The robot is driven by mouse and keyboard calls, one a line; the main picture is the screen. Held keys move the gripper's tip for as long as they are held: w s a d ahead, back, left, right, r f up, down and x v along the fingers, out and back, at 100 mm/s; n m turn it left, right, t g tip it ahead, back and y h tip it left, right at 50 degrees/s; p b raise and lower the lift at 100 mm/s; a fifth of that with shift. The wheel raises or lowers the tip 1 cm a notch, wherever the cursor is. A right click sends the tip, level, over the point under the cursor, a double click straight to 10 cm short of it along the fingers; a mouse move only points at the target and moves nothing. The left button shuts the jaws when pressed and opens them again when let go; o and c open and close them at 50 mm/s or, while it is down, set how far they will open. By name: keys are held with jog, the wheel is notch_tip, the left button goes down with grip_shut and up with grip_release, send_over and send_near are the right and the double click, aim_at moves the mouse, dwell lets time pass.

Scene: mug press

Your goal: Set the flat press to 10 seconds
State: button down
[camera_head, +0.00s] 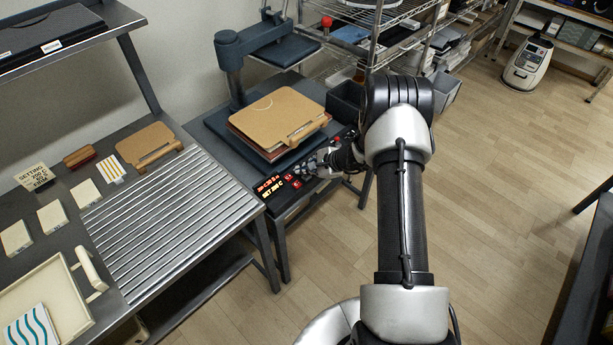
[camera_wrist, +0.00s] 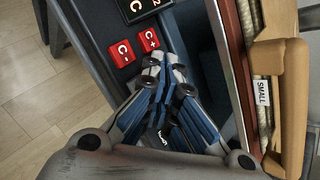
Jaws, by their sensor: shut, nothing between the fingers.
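The flat press (camera_head: 232,62) stands on a dark bench, with its dark upper plate swung up behind. Its control panel (camera_head: 290,205) at the front edge has a lit display (camera_head: 271,187). The lower line seems to read "SET 200 C"; the upper line is too small to read surely. In the wrist view, a red C+ button (camera_wrist: 149,39) and a red C- button (camera_wrist: 122,53) show left of the fingertips. My gripper (camera_head: 313,167), also in the wrist view (camera_wrist: 164,64), is shut and empty over the panel. It hides part of the panel; a white marking shows between its fingers.
Brown boards (camera_head: 275,112) lie stacked on the press, close beside my gripper; one bears a SMALL label (camera_wrist: 262,93). A ridged metal bench top (camera_head: 165,225) is at left, with a sign (camera_head: 35,178) and pale blocks. A wire rack stands behind. The floor at right is clear.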

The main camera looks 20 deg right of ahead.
aim_at(305, 178)
jog(key=shift+f, duration=0.1)
dwell(0.5)
jog(key=shift+f+b, duration=0.35)
jog(key=shift+b, duration=0.35)
jog(key=shift+f, duration=0.45)
dwell(0.3)
jog(key=shift+r, duration=0.9)
jog(key=shift+r+p, duration=1.4)
jog(key=shift+r, duration=1.1)
